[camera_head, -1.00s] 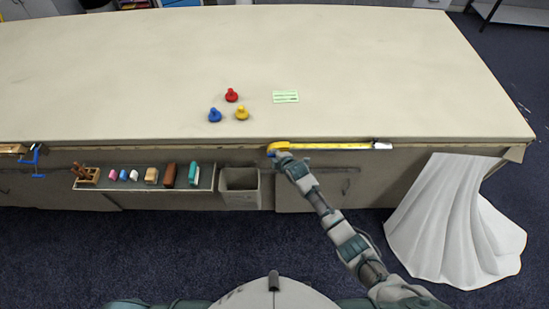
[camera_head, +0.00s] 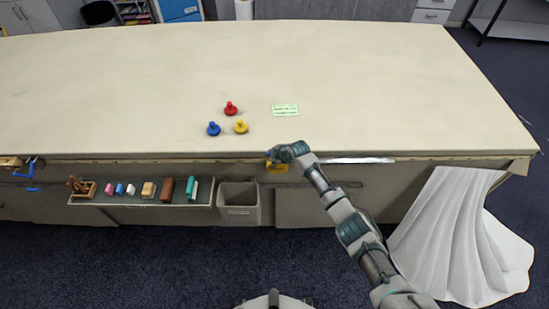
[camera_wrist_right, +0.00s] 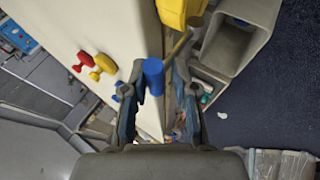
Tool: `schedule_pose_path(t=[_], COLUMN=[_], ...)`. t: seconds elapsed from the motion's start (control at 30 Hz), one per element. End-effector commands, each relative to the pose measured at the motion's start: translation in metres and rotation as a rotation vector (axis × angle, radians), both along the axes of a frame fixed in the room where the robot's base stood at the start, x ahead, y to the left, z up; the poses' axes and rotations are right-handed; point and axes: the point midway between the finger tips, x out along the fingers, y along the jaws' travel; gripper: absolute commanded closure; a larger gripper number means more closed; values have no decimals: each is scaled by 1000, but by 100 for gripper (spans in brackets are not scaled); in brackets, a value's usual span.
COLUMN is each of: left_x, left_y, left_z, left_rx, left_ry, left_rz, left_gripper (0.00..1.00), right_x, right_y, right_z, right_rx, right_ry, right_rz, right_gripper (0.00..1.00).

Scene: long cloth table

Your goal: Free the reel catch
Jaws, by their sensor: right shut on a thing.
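The yellow reel (camera_head: 276,167) sits at the table's front edge, partly hidden by my right gripper (camera_head: 278,154). In the right wrist view its yellow case (camera_wrist_right: 178,10) is at the top. A blue cylindrical catch knob (camera_wrist_right: 153,76) on a dull yellow lever (camera_wrist_right: 178,46) stands between the fingers of my right gripper (camera_wrist_right: 160,85), which is shut on the knob. A silvery strip (camera_head: 358,160) lies along the table edge to the right of the reel. My left gripper is not in view.
Red (camera_head: 231,107), blue (camera_head: 213,129) and yellow (camera_head: 240,126) knobbed pieces and a green card (camera_head: 285,110) lie on the table (camera_head: 400,90). A shelf (camera_head: 140,199) of small items and a grey bin (camera_head: 238,210) hang below the edge. White cloth (camera_head: 450,235) drapes at right.

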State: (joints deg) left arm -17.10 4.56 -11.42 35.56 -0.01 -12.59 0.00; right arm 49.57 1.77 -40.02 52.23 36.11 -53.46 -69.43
Motion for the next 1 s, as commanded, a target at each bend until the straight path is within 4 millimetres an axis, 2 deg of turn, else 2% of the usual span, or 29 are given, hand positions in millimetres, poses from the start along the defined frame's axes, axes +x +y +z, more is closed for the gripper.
schedule_pose_path(t=[0.03, 0.57, 0.6, 0.63, 1.0], left_x=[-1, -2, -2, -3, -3], left_y=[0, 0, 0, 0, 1], left_z=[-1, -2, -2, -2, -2], left_rx=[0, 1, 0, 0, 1], left_ry=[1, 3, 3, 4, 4], left_rz=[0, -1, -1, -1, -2], left_gripper=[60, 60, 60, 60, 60], right_x=[4, 6, 6, 6, 4], right_y=[1, 0, 0, 0, -1], right_z=[5, 7, 7, 7, 3], right_rx=[1, -2, -2, -1, 1], right_ry=[-18, -21, -21, -21, -13], right_rz=[2, 1, 1, 1, 0], right_gripper=[100, 100, 62, 57, 57])
